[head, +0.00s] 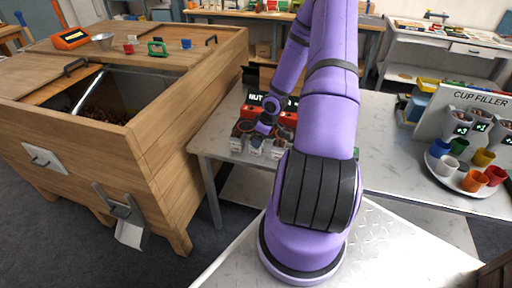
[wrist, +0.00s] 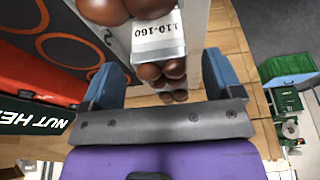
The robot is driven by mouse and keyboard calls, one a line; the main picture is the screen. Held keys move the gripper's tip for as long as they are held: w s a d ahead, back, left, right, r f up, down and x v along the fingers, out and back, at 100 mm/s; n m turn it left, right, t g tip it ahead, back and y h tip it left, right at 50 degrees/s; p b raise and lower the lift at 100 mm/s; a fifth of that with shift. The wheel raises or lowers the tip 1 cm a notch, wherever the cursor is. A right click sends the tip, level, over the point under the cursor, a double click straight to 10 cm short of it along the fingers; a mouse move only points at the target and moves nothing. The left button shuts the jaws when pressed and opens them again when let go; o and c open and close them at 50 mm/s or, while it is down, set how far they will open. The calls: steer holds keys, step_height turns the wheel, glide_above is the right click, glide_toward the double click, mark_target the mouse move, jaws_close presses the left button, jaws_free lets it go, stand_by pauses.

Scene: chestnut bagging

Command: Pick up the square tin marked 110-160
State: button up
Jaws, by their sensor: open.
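The square tin marked 110-160 (wrist: 158,48) shows in the wrist view at top centre, with a white label on its metal side. Brown chestnuts show at both its upper and lower edges. My gripper (wrist: 162,66) is open, its two blue fingers spread left and right, with the tin between and just beyond their tips. I cannot tell whether either finger touches it. In the head view my gripper (head: 264,129) is low over a row of small tins (head: 256,146) on the metal table; their labels are too small to read, and my arm hides part of the row.
A red machine with a NUT sign (head: 262,99) stands right behind the tins. A large wooden chestnut bin (head: 165,125) is at left. A cup filler (head: 470,120) with coloured cups on a round tray (head: 450,180) is at right. The table between is mostly clear.

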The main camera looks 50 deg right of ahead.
steer(key=shift+w+x, duration=0.15)
steer(key=shift+x, duration=0.9)
steer(key=shift+w+x, duration=0.1)
steer(key=shift+x, duration=1)
steer(key=shift+w+a+f, duration=0.2)
steer(key=shift+a+f, duration=0.05)
steer(key=shift+f, duration=0.25)
steer(key=c, duration=1.1)
steer(key=shift+o, duration=0.2)
steer(key=shift+r, duration=0.15)
